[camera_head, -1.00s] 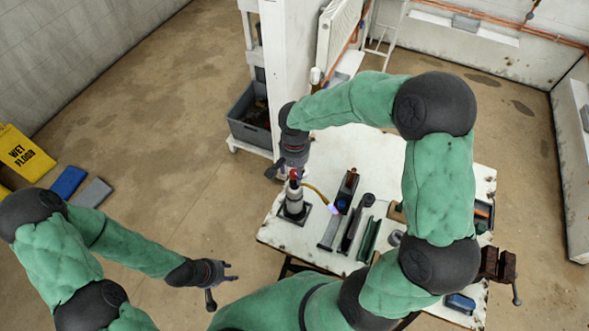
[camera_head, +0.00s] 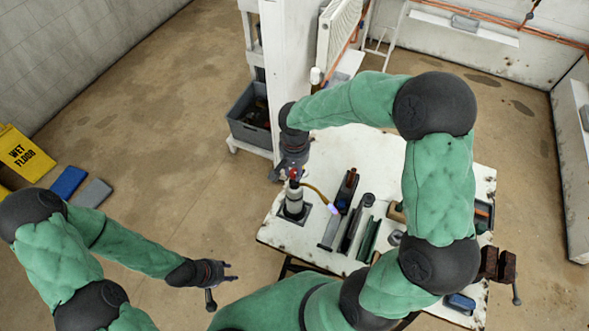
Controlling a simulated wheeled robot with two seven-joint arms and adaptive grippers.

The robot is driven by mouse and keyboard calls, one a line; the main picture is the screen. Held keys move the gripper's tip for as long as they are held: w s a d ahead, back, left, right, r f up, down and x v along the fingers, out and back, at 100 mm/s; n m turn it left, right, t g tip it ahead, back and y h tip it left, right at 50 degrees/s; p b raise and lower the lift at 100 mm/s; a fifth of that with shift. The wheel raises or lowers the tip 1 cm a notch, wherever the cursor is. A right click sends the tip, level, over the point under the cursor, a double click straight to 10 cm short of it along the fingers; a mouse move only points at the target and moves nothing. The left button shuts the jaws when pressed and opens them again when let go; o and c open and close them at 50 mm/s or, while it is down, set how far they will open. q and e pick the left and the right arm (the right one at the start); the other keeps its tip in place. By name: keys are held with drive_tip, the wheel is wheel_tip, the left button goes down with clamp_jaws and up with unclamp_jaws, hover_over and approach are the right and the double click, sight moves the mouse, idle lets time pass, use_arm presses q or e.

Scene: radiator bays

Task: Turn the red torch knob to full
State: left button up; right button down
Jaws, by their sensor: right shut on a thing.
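The torch (camera_head: 294,203) stands upright on a dark square base near the left edge of the white bench. Its brass tube curves to the right and ends in a small bluish-white glow (camera_head: 333,209). The red knob (camera_head: 293,173) shows as a small red spot at the torch's top, partly hidden by my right gripper. My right gripper (camera_head: 288,174) reaches down over the torch top and is shut on the knob. My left gripper (camera_head: 222,284) is open and empty, over the floor left of the bench.
Several tools lie in a row on the white bench (camera_head: 275,239) right of the torch. A vice (camera_head: 497,266) sits at the bench's right edge. A white post (camera_head: 287,60) and grey crate (camera_head: 251,115) stand behind. A yellow wet-floor sign (camera_head: 24,154) is at far left.

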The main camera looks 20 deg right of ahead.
sight(294, 172)
drive_tip(key=n, duration=0.6)
drive_tip(key=n+p, duration=0.1)
drive_tip(key=n, duration=0.5)
drive_tip(key=shift+n, duration=0.3)
idle(0.4)
drive_tip(key=c, duration=0.9)
unclamp_jaws()
wheel_tip(294, 172, up, 12)
